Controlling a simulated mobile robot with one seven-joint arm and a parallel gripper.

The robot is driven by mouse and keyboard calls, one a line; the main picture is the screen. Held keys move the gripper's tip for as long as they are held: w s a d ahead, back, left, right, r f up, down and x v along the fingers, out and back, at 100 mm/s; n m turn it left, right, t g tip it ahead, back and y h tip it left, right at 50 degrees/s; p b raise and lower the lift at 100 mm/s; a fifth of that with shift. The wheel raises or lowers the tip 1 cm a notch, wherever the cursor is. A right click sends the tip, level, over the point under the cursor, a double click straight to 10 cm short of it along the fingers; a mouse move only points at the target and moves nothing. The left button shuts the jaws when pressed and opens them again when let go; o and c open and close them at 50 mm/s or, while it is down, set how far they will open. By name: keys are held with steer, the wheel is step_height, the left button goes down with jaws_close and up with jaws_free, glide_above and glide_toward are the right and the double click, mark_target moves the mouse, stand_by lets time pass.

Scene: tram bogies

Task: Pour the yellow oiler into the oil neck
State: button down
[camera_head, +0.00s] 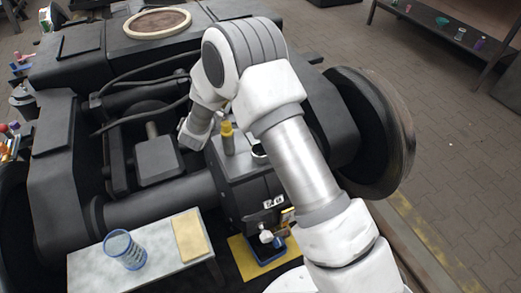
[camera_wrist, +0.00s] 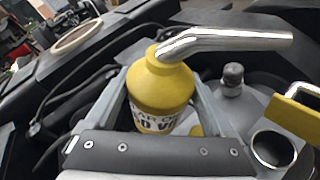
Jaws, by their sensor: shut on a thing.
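The yellow oiler (camera_wrist: 163,84) has a white label and a long bent metal spout pointing right. My gripper (camera_wrist: 160,97) is shut on it, with a grey finger on each side of the body. The oiler looks roughly upright. In the head view the neck (camera_head: 259,153) lies left of my forearm; my gripper is largely hidden there.
A grey knob (camera_wrist: 233,75) stands between oiler and neck. The dark bogie frame surrounds them, with a wheel (camera_head: 375,130) at right. A blue tray (camera_head: 265,250) is below the neck.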

steer(key=shift+s+d+m+b, duration=0.1)
steer(key=shift+d+m+b, duration=0.2)
steer(key=shift+b, duration=0.1)
steer(key=shift+s+d+r+m+t, duration=0.25)
steer(key=shift+d+r+m+t, duration=0.2)
steer(key=shift+r+m+t, duration=0.2)
stand_by(0.9)
steer(key=shift+s+d+f+m+t+y+b, duration=0.1)
steer(key=shift+f+m+t+y+b, duration=0.2)
steer(key=shift+m+b, duration=0.5)
steer(key=shift+s+d+f+m+t+y+b, duration=0.1)
steer(key=shift+f+m+t+b, duration=0.2)
steer(key=shift+m+b, duration=0.45)
stand_by(2.8)
steer(key=shift+r, duration=0.2)
stand_by(1.4)
